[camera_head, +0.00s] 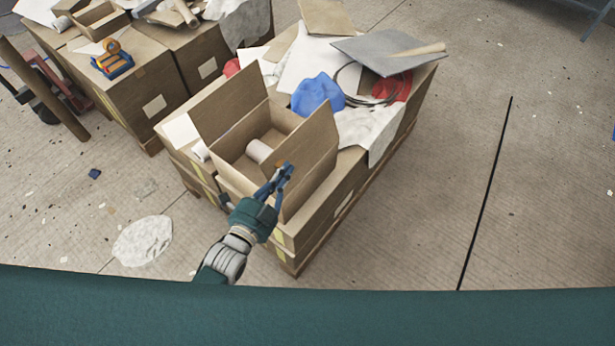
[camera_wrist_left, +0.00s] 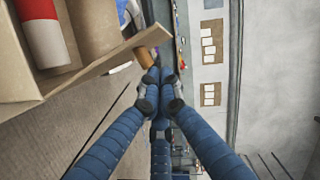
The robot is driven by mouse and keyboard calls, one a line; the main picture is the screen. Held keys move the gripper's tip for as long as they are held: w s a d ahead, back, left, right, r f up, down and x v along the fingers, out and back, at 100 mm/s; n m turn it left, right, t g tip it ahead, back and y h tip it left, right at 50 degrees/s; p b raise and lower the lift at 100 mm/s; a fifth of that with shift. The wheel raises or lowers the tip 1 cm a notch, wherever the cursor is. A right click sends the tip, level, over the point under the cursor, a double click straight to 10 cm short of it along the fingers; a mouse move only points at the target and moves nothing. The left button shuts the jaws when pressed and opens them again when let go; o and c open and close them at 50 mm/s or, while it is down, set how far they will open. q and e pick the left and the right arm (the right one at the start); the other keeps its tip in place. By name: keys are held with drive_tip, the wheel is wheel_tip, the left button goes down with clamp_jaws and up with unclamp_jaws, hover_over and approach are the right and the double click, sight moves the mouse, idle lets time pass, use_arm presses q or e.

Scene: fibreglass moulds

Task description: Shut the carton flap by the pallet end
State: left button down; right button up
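An open brown carton (camera_head: 238,172) stands on the near end of the pallet stack. One carton flap (camera_head: 228,102) stands up on its far left side. Another flap (camera_head: 308,152) stands up on its right side, tilted outward. A white roll (camera_head: 259,150) lies inside. My left gripper (camera_head: 284,170) is at the near end of the right flap; contact cannot be told. In the left wrist view its blue fingers (camera_wrist_left: 160,78) come together at the tips with nothing seen between them. A cardboard edge (camera_wrist_left: 110,62) runs just left of them. My right gripper is not in view.
The stack (camera_head: 350,188) also bears a blue cloth (camera_head: 318,93), white sheets and a grey board (camera_head: 385,50) behind the carton. More boxes (camera_head: 130,85) stand at upper left beside a red pallet jack (camera_head: 65,88). The floor (camera_head: 480,200) at right is mostly clear.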

sight(265, 163)
use_arm(q)
drive_tip(key=w+a+n, duration=0.1)
drive_tip(key=w+a+n+g, duration=0.1)
drive_tip(key=a, duration=0.1)
drive_tip(key=shift+f+p, duration=0.1)
drive_tip(key=shift+p, duration=0.25)
drive_tip(key=a+n, duration=0.1)
drive_tip(key=w+a+f+n, duration=0.1)
drive_tip(key=shift+w+a+f+n+g+h+b, duration=0.2)
drive_tip(key=shift+w+n+g+h+b, duration=0.1)
drive_tip(key=shift+b, duration=0.1)
drive_tip(key=w+a+f+n+g+h+b, duration=0.1)
drive_tip(key=w+a+f+n+b, duration=0.2)
drive_tip(key=a+f+n+b, duration=0.1)
wheel_tip(265, 163, down, 3)
drive_tip(key=a+b, duration=0.1)
drive_tip(key=b, duration=0.2)
drive_tip(key=shift+w+r+b, duration=0.15)
drive_tip(key=shift+w+b, duration=0.2)
drive_tip(key=shift+w, duration=0.05)
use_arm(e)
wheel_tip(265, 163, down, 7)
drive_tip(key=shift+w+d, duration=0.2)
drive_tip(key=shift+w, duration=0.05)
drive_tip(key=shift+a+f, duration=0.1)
